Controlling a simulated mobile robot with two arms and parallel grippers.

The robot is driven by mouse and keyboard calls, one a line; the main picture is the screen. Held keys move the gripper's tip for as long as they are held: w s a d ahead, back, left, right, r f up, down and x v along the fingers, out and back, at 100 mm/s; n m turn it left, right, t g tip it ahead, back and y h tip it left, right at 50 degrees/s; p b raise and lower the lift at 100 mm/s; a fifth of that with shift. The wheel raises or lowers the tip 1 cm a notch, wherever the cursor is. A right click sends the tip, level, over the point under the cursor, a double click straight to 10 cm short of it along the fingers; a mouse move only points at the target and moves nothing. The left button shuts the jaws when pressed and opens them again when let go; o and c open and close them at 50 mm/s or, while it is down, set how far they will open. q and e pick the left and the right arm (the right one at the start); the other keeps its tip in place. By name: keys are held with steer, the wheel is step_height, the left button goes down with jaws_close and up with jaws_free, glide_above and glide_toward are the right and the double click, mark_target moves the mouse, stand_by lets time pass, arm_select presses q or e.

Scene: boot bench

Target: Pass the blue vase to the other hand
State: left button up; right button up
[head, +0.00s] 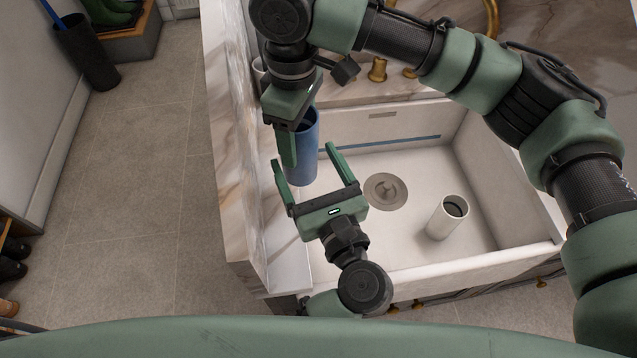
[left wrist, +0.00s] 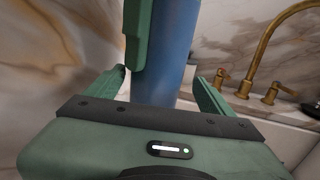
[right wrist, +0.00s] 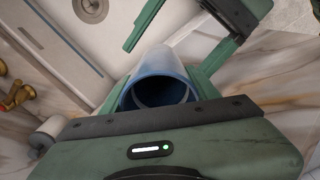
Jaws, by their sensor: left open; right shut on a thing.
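The blue vase (head: 303,150) hangs upright over the left end of the sink. My right gripper (head: 296,148) comes down from above and is shut on it; one finger shows along its near left side. In the right wrist view the vase's open rim (right wrist: 158,92) sits between the fingers. My left gripper (head: 304,158) is open just below and in front, its fingers pointing at the vase's lower part. In the left wrist view the vase (left wrist: 166,55) stands between the open left fingers (left wrist: 158,80), with a right finger in front of it. Contact with the left fingers cannot be told.
The white sink (head: 480,190) has a round drain (head: 385,191) and a white cylindrical cup (head: 447,216) in it. A brass faucet (left wrist: 272,50) stands at the back. A marble ledge (head: 228,170) borders the sink's left side. The floor further left is open.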

arm_select(q)
steer(key=shift+x, duration=1.3)
steer(key=c, duration=1.6)
steer(key=shift+c, duration=1)
arm_select(e)
steer(key=o, duration=1.8)
